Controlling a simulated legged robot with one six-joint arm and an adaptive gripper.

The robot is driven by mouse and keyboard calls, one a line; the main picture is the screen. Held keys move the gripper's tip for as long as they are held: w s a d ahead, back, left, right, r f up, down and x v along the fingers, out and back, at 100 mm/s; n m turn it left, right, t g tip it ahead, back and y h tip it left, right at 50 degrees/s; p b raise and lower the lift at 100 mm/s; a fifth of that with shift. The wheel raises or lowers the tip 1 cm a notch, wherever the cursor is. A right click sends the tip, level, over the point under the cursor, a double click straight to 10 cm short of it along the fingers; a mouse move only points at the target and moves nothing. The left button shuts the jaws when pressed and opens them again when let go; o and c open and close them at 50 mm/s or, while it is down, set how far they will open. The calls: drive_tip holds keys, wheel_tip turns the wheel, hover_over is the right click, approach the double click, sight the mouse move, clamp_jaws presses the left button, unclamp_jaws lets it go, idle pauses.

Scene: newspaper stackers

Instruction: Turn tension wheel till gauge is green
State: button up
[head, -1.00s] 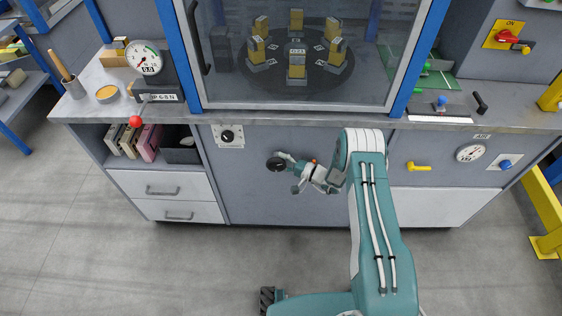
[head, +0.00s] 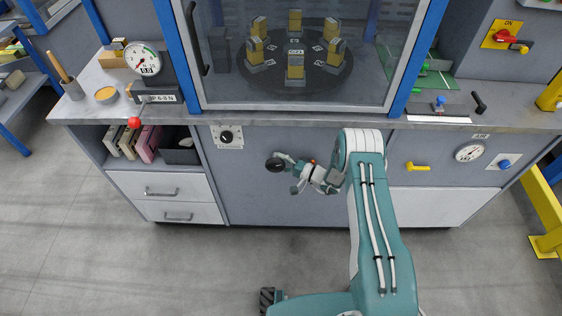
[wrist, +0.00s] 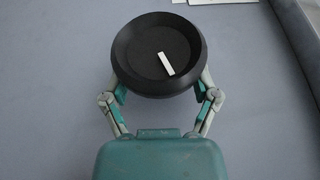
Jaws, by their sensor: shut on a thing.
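The tension wheel (head: 274,165) is a round black knob on the grey front panel below the glass cabinet. In the wrist view the wheel (wrist: 145,52) fills the top middle. It has a raised rim, a dished face and a short white mark pointing to the lower right. My gripper (head: 288,165) is shut on the wheel, with one finger at each side of its rim. In the wrist view my gripper (wrist: 160,82) comes from below; its fingertips are partly hidden by the rim. The gauge (head: 143,59) at the upper left has a white dial with a green arc; its needle points to the lower left.
A second white gauge (head: 469,152) is on the right panel beside a blue knob (head: 504,163). A yellow handle (head: 418,167) sticks out left of it. A black knob on a white plate (head: 227,137) is left of the wheel. A red-tipped lever (head: 134,122) juts from the counter.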

drive_tip(key=shift+s+a+f, duration=0.25)
drive_tip(key=shift+s+a, duration=0.1)
drive_tip(key=shift+s, duration=0.05)
drive_tip(key=o, duration=1)
drive_tip(key=shift+a, duration=0.15)
drive_tip(key=shift+s, duration=0.1)
drive_tip(key=shift+s+d+r, duration=0.6)
drive_tip(key=shift+s+d, duration=0.15)
drive_tip(key=shift+d, duration=1.1)
drive_tip(key=shift+s+d+r, duration=0.65)
drive_tip(key=shift+s+d, duration=0.15)
drive_tip(key=shift+d, duration=1.05)
drive_tip(key=shift+s+d+r, duration=0.6)
drive_tip(key=shift+s+d, duration=0.15)
drive_tip(key=shift+d, duration=1.1)
drive_tip(key=v, duration=1.2)
drive_tip(key=shift+f, duration=0.15)
